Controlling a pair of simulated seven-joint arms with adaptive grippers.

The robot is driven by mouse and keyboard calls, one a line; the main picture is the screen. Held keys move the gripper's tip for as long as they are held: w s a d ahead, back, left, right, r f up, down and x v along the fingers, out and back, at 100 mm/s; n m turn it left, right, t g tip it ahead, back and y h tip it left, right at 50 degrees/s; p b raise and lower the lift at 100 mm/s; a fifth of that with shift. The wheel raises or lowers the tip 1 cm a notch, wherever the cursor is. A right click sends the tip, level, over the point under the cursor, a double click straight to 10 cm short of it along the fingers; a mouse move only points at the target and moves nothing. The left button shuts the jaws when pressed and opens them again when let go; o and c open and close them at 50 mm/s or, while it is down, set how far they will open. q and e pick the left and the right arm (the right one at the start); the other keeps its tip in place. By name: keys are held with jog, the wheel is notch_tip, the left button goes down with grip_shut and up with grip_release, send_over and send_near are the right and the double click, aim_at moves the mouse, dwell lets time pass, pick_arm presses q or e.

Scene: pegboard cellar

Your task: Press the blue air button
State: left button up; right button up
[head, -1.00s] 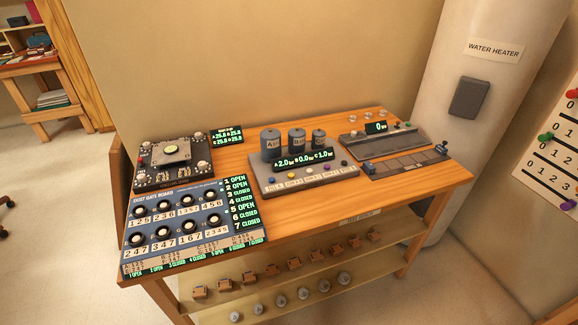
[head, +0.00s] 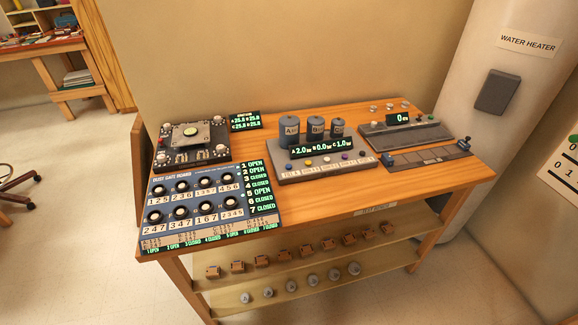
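A grey console (head: 327,172) stands at the middle of the wooden bench. It carries three grey-blue cylinders marked A (head: 290,132), B (head: 315,129) and C (head: 337,128), and a display (head: 321,148) reading about A 2.0, B 0.0, C 1.0. Along its front is a row of small coloured buttons. A blue button (head: 290,167) is at the left end, with a yellow button (head: 308,162) and a purple button (head: 325,160) to its right. The labels below are too small to read surely. Neither gripper is in view.
A dust gate board (head: 214,206) with knobs lies at the bench's front left, with a dark device (head: 190,145) behind it. A grey panel (head: 405,134) and a flat rail (head: 430,157) are at right. The bench top (head: 350,196) is bare before the console.

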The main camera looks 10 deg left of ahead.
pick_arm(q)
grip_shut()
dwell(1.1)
